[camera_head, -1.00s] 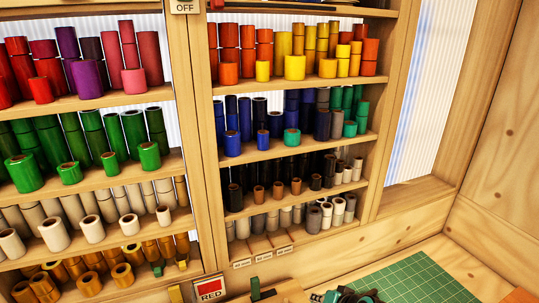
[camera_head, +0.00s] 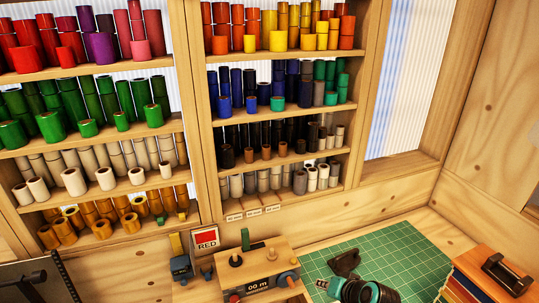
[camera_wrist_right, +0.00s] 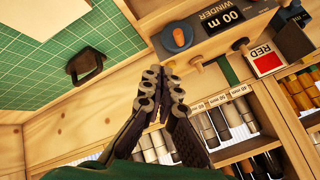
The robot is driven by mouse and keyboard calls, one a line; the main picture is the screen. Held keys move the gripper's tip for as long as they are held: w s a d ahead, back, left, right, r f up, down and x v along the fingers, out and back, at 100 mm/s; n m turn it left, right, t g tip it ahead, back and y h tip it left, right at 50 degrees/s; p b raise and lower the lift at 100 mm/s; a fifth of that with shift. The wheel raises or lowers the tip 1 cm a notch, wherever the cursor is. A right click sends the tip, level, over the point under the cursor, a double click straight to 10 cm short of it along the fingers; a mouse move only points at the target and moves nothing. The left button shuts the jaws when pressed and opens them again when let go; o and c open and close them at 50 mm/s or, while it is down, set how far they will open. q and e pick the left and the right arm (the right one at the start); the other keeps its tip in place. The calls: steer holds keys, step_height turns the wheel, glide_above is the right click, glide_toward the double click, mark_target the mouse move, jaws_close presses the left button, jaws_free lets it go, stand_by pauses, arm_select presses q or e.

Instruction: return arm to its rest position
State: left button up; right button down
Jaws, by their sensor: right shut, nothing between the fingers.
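My right gripper (camera_head: 322,286) is low in the head view, above the near-left part of the green mat and just right of the winder. In the right wrist view my right gripper (camera_wrist_right: 163,80) has its fingers close together, with nothing between them. Its arm shows only as a short dark and green part at the bottom edge of the head view. My left gripper is not in view.
The wooden winder (camera_head: 262,268) stands beside the green cutting mat (camera_head: 405,250). A black-handled tool (camera_head: 345,262) lies on the mat. A red label card (camera_head: 206,238) stands behind. Shelves of foil rolls (camera_head: 278,103) fill the back. A box with a black handle (camera_head: 507,272) is at right.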

steer(key=s+d+f+n+h+b, duration=0.2)
steer(key=s+f+n+h+b, duration=0.1)
steer(key=s+f+b, duration=1.2)
steer(key=b, duration=0.6)
steer(key=shift+d+n+g+h, duration=0.2)
steer(key=shift+n+g+h, duration=0.1)
steer(key=shift+g, duration=0.1)
